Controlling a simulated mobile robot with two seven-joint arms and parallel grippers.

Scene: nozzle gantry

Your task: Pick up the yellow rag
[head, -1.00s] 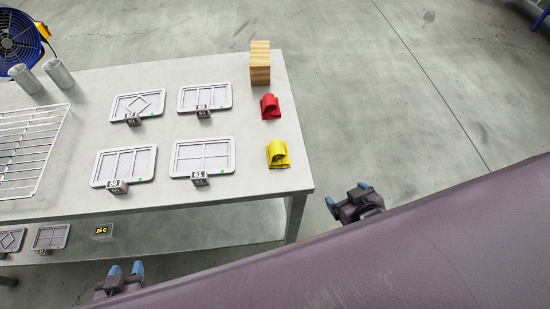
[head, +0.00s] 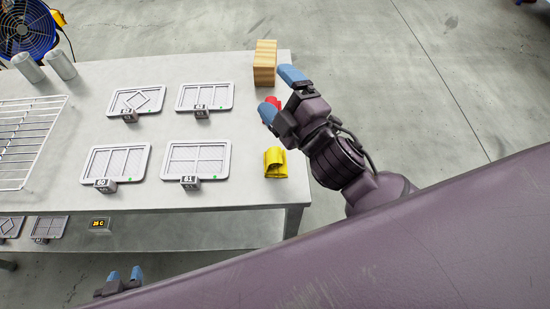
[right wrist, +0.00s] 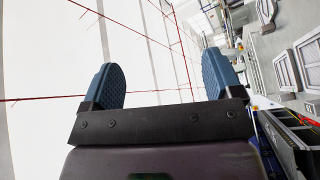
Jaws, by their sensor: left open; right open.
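The yellow rag (head: 275,163) lies folded near the right edge of the table in the head view. A red rag (head: 268,104) lies behind it, partly hidden by my right gripper. My right gripper (head: 280,92) is open and empty, raised at the table's right edge, beyond the yellow rag and in front of the wooden block. In the right wrist view its blue fingertips (right wrist: 163,82) are apart with nothing between them; neither rag can be made out there. My left gripper (head: 125,274) is open and empty, low in front of the table.
The grey table (head: 225,200) holds several framed panels, such as one (head: 196,160) left of the yellow rag. A wooden block (head: 264,62) stands at the back right corner. A wire rack (head: 25,140) and metal cups (head: 61,64) are at left. Floor right of the table is clear.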

